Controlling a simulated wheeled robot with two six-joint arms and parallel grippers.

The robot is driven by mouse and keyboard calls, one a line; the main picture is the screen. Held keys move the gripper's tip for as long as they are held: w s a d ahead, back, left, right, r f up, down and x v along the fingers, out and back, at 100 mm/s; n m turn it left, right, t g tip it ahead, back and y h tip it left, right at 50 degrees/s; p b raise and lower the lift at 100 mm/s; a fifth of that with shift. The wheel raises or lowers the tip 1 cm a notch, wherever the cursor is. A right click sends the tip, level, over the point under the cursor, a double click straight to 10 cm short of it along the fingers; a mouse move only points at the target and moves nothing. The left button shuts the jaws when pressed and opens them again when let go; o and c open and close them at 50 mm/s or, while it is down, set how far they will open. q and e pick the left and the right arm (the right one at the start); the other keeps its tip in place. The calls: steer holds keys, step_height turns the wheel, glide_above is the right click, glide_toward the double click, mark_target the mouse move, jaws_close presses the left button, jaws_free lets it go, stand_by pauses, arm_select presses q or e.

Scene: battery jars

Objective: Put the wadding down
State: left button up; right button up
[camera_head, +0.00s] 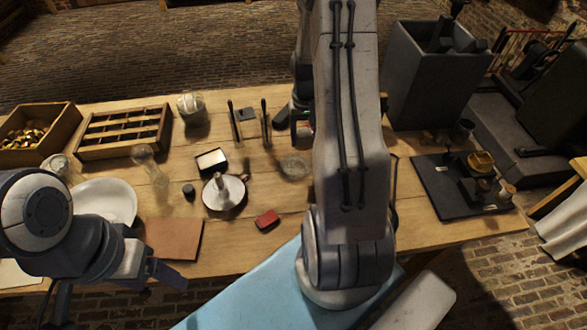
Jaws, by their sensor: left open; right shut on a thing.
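My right gripper (291,118) is partly hidden behind my own large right arm, over the back middle of the wooden table (225,255). It is shut on the wadding, which my arm and the gripper hide almost wholly; its shape and its gap to the table cannot be told. A small red and green patch shows beside this gripper. My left gripper (162,276) is open and empty near the table's front edge, by a brown mat (174,239).
A white dish (105,200), glass jars (192,108), a round metal plate with a stem (223,192), a small tray (211,160) and a red block (266,219) stand on the table. A divided wooden rack (124,131) lies back left. A black board (440,190) is at right.

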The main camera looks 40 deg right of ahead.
steer(key=s+d, duration=0.3)
steer(key=s, duration=0.5)
steer(key=w+a+f+p, duration=0.1)
steer(key=w+f, duration=0.1)
steer(key=w, duration=0.1)
steer(key=w+a+f+p, duration=0.1)
steer(key=w+a+f, duration=0.1)
steer(key=w, duration=0.1)
steer(key=w+a+f+p, duration=0.1)
steer(key=w+f, duration=0.1)
steer(key=w, duration=0.1)
steer(key=shift+w+a, duration=0.2)
steer(key=shift+a, duration=0.15)
step_height(320, 180, down, 4)
steer(key=shift+r+p, duration=0.15)
steer(key=shift+p, duration=0.5)
steer(key=shift+f, duration=0.2)
steer(key=shift+f, duration=0.15)
steer(key=o, duration=1.2)
